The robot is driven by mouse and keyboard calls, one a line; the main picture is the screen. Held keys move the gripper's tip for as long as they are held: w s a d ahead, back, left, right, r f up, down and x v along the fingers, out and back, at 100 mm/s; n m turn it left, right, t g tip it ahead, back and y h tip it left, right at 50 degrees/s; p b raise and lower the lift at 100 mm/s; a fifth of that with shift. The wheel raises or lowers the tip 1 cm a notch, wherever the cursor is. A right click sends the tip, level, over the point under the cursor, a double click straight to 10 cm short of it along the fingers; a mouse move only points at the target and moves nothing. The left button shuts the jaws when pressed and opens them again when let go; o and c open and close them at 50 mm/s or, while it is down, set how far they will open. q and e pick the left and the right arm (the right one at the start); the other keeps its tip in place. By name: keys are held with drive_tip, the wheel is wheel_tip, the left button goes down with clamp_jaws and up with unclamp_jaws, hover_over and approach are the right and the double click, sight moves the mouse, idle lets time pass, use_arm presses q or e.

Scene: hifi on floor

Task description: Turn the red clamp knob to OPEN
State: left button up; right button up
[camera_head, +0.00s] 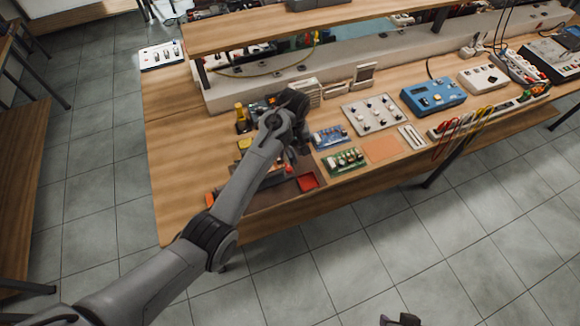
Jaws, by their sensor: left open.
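My left arm reaches in from the lower left over the workbench (170,125). Its dark left gripper (302,146) points down above the bench, just left of a small blue circuit board; it is open, and its fingers are small and dark. I cannot make out the red clamp knob for certain. A device with red parts (278,178) lies beneath the gripper, mostly hidden by my forearm. A dark piece at the bottom edge looks like the tip of my right gripper (400,320).
Blue (330,137) and green (345,159) circuit boards, a white panel of knobs (372,114) and a blue box (434,95) stand to the right. An orange-red item (210,198) lies at the front left. A raised shelf (300,27) runs behind.

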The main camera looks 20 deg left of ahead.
sight(289, 168)
use_arm(q)
drive_tip(key=f, duration=0.9)
drive_tip(key=shift+s+a+f, duration=0.15)
drive_tip(key=shift+a+f, duration=0.05)
drive_tip(key=shift+f, duration=0.15)
drive_tip(key=shift+c, duration=0.3)
clamp_jaws()
